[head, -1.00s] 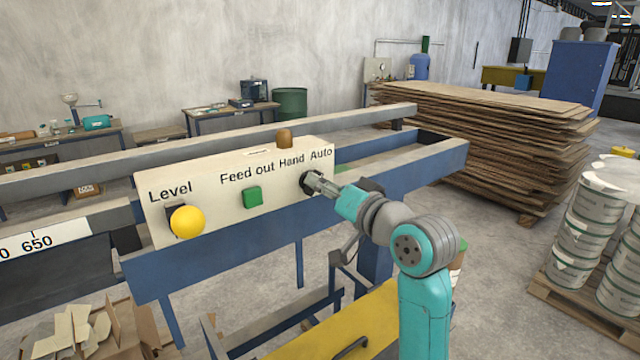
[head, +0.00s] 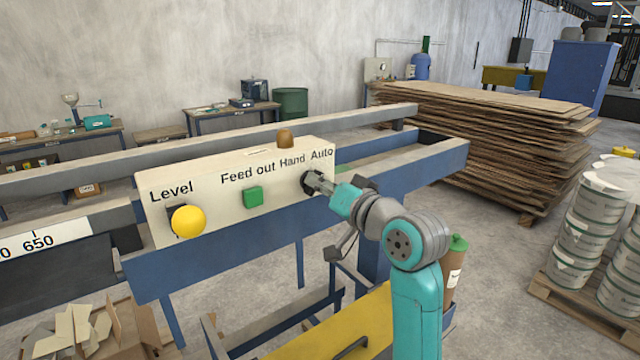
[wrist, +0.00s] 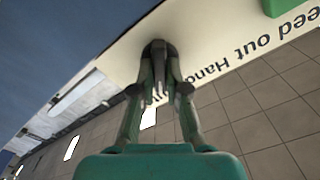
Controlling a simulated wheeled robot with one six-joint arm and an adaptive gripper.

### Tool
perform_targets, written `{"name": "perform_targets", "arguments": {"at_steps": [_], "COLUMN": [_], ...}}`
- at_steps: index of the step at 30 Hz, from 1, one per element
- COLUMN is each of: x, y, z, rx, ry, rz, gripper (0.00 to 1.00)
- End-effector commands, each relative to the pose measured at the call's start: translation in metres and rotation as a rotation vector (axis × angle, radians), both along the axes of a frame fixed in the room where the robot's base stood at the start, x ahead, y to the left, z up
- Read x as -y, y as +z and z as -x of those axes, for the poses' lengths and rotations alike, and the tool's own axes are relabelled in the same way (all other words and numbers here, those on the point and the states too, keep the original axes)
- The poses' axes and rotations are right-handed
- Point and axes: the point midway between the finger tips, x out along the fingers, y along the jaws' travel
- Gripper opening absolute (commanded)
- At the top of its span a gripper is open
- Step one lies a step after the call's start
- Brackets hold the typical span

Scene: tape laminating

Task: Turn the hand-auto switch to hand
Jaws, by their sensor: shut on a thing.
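The hand-auto switch (head: 306,182) is a dark knob on the cream control panel (head: 225,208), under the words Hand and Auto. My gripper (head: 314,183) reaches it from the right, and its fingers are shut on the knob. In the wrist view, the dark knob (wrist: 158,50) sits between the two fingertips of my gripper (wrist: 158,62), against the panel face. The fingers hide part of the knob, so I cannot tell exactly which word it points to.
A green button (head: 252,197) under Feed out and a yellow button (head: 188,221) under Level are on the same panel. A blue beam (head: 240,253) runs below it. Stacked boards (head: 480,140) stand behind at right, and white drums (head: 590,225) stand on a pallet.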

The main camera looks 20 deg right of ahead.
Motion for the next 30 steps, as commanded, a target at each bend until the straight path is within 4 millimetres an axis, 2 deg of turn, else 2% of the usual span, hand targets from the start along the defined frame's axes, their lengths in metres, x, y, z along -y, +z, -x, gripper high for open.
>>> {"name": "perform_targets", "arguments": {"at_steps": [11, 30], "x": [-0.0008, -0.004], "y": [0.0004, 0.0008], "z": [0.0002, 0.0012], "rx": [0.062, 0.248], "ry": [0.0, -0.001], "rz": [0.192, 0.765], "gripper": [0.0, 0.0]}}
